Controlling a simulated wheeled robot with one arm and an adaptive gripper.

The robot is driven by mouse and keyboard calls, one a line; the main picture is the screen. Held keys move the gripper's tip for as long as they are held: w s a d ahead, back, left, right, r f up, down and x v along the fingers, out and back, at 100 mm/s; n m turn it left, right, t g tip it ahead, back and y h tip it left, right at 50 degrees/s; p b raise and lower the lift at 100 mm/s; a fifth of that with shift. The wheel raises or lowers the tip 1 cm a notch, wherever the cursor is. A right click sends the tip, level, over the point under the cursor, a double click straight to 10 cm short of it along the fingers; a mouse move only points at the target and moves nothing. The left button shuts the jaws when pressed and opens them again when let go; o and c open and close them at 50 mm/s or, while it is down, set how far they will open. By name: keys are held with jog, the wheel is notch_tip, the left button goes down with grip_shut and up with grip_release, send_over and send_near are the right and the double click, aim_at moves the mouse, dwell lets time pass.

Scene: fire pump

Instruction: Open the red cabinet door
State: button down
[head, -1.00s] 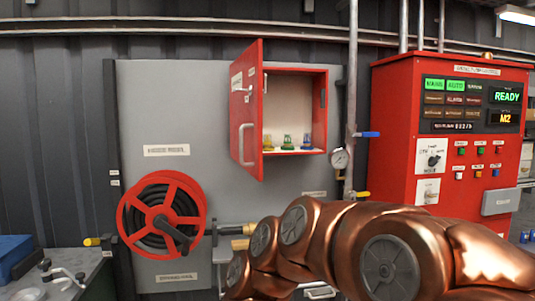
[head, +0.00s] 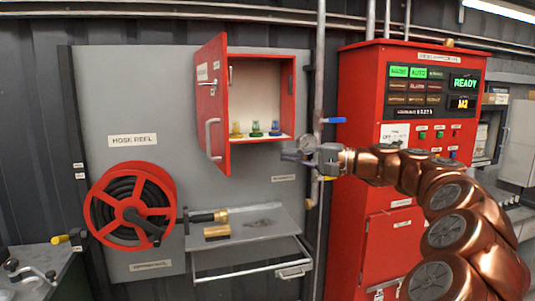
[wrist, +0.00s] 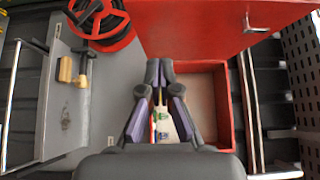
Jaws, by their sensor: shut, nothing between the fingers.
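The red wall cabinet (head: 288,100) has its door (head: 212,85) hinged at the left and standing partly open towards me. The door has a pale vertical handle (head: 213,138) and a small lock lever. My gripper (head: 290,154) is shut and empty, just below the cabinet's lower right corner and apart from the door handle. In the wrist view, my gripper's fingers (wrist: 158,72) come together in front of the cabinet opening. The door (wrist: 205,30) and its handle (wrist: 256,25) lie beyond them, towards the top.
Small yellow, green and blue items (head: 256,129) stand inside the cabinet. A hose reel (head: 130,207) and a shelf (head: 250,227) sit below it. A vertical pipe (head: 319,80) with a blue-handled valve and the red control panel (head: 362,110) are close on the right.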

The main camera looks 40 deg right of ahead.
jog(key=w+a+p, duration=0.4)
jog(key=w+a, duration=0.4)
jog(key=w, duration=0.1)
jog(key=shift+a, duration=0.25)
dwell(0.4)
